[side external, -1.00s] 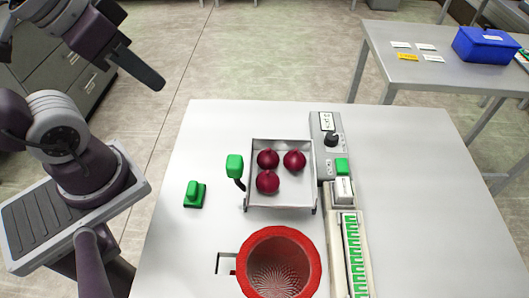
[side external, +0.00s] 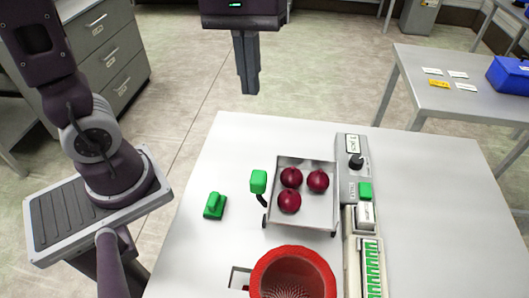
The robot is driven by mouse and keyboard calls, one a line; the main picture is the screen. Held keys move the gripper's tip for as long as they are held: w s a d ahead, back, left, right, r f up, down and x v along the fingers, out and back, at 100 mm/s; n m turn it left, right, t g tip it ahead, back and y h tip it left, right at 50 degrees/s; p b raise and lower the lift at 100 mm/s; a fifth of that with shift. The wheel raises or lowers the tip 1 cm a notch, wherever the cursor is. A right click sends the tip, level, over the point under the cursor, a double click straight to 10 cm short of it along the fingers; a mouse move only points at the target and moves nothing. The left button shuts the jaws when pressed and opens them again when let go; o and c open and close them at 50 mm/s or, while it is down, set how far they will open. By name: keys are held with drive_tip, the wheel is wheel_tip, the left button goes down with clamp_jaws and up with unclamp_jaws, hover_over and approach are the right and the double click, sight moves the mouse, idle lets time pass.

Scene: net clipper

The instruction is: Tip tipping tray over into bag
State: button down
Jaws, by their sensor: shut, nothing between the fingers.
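The tipping tray (side external: 322,215) is a shallow grey metal tray, lying level on the white table. It holds three dark red onions (side external: 290,201). A green handle (side external: 258,181) stands up at its left side. The bag is a mesh net, seen inside a round red ring (side external: 262,270) just in front of the tray; the lower part of the ring is cut off by the picture's edge. My gripper (side external: 250,90) is shut and empty, pointing down, high up beyond the table's far edge and away from the tray handle.
A green-knobbed piece (side external: 214,206) sits left of the tray. A grey control box (side external: 354,170) with a black knob and green button stands right of it, above a green-marked strip (side external: 372,268). The table's right side is clear. A side table (side external: 455,100) holds a blue bin (side external: 512,76).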

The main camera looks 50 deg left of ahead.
drive_tip(key=w+f+n, duration=0.1)
drive_tip(key=w+d+n+g, duration=0.1)
drive_tip(key=shift+w+d+f+g, duration=0.15)
drive_tip(key=shift+w+f+g, duration=0.15)
drive_tip(key=shift+w+f, duration=0.1)
drive_tip(key=shift+f, duration=0.1)
drive_tip(key=s+d+f, duration=0.2)
drive_tip(key=f, duration=0.2)
drive_tip(key=s+d+f, duration=0.2)
drive_tip(key=f, duration=0.3)
drive_tip(key=shift+s+d+f, duration=0.25)
drive_tip(key=shift+s, duration=0.05)
